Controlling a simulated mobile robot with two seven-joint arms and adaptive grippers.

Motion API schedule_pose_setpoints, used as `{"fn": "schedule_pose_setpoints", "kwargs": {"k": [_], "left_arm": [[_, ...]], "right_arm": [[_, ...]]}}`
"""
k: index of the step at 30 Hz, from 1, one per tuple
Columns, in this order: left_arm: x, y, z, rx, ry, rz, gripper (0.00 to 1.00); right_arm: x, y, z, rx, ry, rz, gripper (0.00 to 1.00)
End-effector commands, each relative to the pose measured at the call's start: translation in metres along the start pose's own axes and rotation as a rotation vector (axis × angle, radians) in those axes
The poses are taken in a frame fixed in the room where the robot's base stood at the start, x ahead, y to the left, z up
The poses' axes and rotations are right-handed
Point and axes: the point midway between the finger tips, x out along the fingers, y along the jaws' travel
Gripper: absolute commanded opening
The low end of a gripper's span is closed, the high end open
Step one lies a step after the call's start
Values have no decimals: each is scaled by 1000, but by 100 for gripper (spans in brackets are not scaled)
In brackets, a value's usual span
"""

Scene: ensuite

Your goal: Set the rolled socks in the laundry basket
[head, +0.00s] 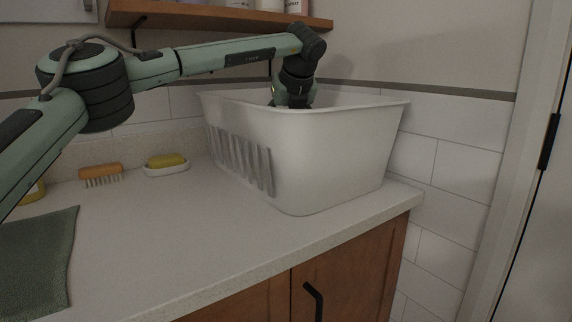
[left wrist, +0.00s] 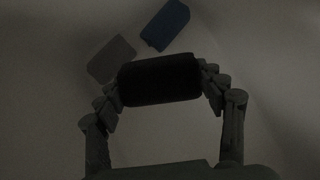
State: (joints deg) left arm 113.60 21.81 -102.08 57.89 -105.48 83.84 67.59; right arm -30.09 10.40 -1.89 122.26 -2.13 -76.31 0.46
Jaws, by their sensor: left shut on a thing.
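The white laundry basket (head: 335,150) stands on the counter, with slots in its left side. My left arm reaches over its rim, and the wrist dips inside; in the head view the basket wall hides the fingers. In the left wrist view my left gripper (left wrist: 160,82) is shut on the rolled socks (left wrist: 160,78), a dark rounded bundle held between the two fingers. The pale basket interior lies around and below them. Whether the socks touch the basket's bottom I cannot tell. My right gripper is not in view.
Inside the basket, a blue item (left wrist: 166,24) and a grey item (left wrist: 111,58) lie just beyond the socks. On the counter are a brush (head: 100,175), a yellow soap on a dish (head: 166,165) and a green cloth (head: 38,262). A wooden shelf (head: 220,17) hangs above.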

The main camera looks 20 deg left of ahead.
Motion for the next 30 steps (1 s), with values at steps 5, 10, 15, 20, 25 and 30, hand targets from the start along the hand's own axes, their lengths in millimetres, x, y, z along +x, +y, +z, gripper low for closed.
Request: {"fn": "schedule_pose_setpoints", "kwargs": {"k": [5, 10, 15, 20, 25, 30], "left_arm": [[20, 1, -15, 1, 0, 1, 40], [30, 1, -23, 0, 1, 1, 40], [48, 1, -38, 1, 1, 0, 40], [52, 1, -41, -1, 0, -1, 40], [52, 1, -42, -1, 0, 0, 40], [53, 1, -42, 0, 1, 0, 78]], "right_arm": [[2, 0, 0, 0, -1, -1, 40], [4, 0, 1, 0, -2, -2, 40], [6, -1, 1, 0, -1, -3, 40], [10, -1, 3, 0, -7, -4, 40], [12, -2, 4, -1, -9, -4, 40], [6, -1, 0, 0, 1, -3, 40]]}}
